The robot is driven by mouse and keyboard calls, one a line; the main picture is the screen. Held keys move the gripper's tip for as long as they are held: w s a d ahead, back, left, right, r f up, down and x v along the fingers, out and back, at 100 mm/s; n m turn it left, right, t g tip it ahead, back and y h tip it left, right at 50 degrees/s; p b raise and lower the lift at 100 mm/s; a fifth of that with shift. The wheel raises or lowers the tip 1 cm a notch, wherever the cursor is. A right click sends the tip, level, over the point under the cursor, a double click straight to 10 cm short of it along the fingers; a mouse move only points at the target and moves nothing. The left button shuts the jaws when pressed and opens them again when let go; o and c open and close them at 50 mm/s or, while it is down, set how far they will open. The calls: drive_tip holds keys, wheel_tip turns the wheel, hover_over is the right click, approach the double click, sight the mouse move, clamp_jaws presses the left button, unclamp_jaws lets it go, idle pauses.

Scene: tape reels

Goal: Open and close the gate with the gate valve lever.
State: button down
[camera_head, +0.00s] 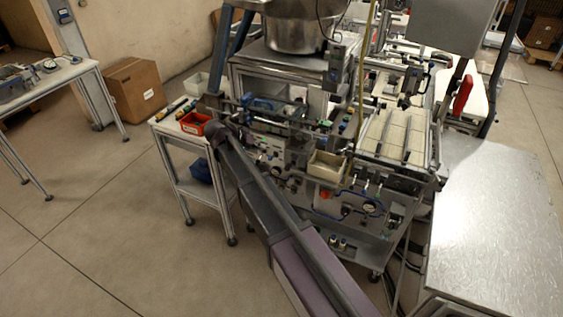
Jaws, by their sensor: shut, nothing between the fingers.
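A red upright handle (463,95) stands at the right of the machine, below a grey metal box (455,22). It is the most lever-like part I can see, but I cannot tell whether it is the gate valve lever. I cannot make out the gate or whether it is open or shut. My arm (305,268) reaches from the bottom edge up and left to a dark joint (218,135) at the machine's left side. I cannot pick out my gripper among the crowded machine parts. The red handle is well to the right of the visible arm.
The machine (345,215) carries a steel bowl (295,25), hoses and a beige bin (327,165). A small side table (205,188) with a red bin (195,123) stands left. A metal-topped table (495,220) stands right. The left floor (80,230) is clear.

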drive_tip(key=shift+s+a, duration=0.15)
drive_tip(key=shift+a, duration=0.05)
drive_tip(key=shift+f, duration=0.15)
drive_tip(key=b, duration=1)
approach(290, 166)
drive_tip(key=shift+x, duration=2.45)
